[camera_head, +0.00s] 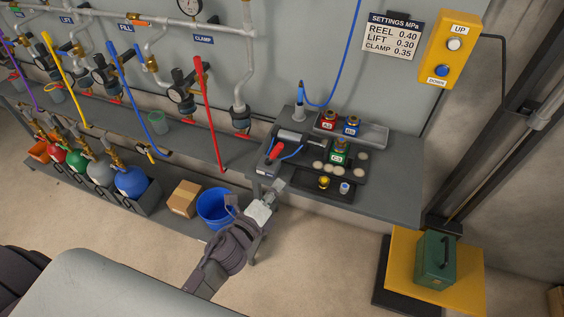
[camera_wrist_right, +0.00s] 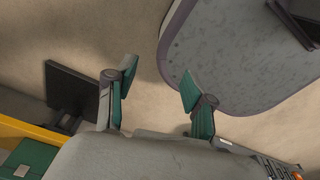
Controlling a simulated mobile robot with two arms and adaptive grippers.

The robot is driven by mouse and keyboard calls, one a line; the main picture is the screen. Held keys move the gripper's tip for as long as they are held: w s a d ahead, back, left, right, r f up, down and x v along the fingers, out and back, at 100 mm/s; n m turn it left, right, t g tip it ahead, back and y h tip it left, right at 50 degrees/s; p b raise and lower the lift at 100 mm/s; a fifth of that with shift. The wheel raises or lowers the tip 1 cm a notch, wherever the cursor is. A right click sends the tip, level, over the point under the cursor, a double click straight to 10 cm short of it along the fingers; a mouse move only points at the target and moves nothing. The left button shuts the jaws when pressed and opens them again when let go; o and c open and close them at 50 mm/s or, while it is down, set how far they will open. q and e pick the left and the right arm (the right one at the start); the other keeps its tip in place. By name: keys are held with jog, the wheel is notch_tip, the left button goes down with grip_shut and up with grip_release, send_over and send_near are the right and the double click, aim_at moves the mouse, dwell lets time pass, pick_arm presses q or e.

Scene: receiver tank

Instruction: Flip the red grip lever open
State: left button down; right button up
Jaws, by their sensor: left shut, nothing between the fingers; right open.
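A small red lever (camera_head: 276,152) stands tilted on a grey fixture at the left part of the bench (camera_head: 390,195), in the head view. I take it to be the red grip lever. My left gripper (camera_head: 277,187) is shut and empty, in front of the bench's left front edge, below the lever in the picture and apart from it. My right gripper (camera_wrist_right: 160,80) shows only in the right wrist view, open with nothing between its fingers, above the floor.
A long red valve lever (camera_head: 208,112) hangs left of the bench. A blue bucket (camera_head: 214,207) and cardboard box (camera_head: 184,198) stand near my left gripper. Red, blue and green fittings (camera_head: 340,152) stand on the bench. A green case (camera_head: 435,258) sits on a yellow platform (camera_head: 468,272) at right.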

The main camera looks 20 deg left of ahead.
aim_at(276, 151)
pick_arm(q)
jog(key=p+x, duration=0.1)
jog(key=x, duration=0.9)
jog(key=shift+d+r, duration=0.1)
jog(key=shift+d, duration=0.05)
jog(key=a+p, duration=0.1)
jog(key=a+r, duration=0.1)
jog(key=a+p, duration=0.1)
jog(key=shift+s+a+r+p, duration=0.1)
jog(key=shift+s+r+p, duration=0.15)
jog(key=shift+s+p, duration=0.05)
jog(key=shift+s+a, duration=0.1)
jog(key=shift+a, duration=0.2)
pick_arm(e)
jog(key=r, duration=0.1)
jog(key=d+r, duration=0.1)
jog(key=r, duration=0.1)
jog(key=shift+s+d+r, duration=0.25)
jog(key=shift+s+r, duration=0.05)
jog(key=shift+s, duration=0.1)
pick_arm(q)
jog(key=shift+d, duration=0.1)
pick_arm(e)
jog(key=shift+a, duration=0.15)
pick_arm(q)
jog(key=shift+r+n, duration=0.1)
jog(key=shift+n, duration=0.2)
pick_arm(e)
jog(key=shift+a, duration=0.25)
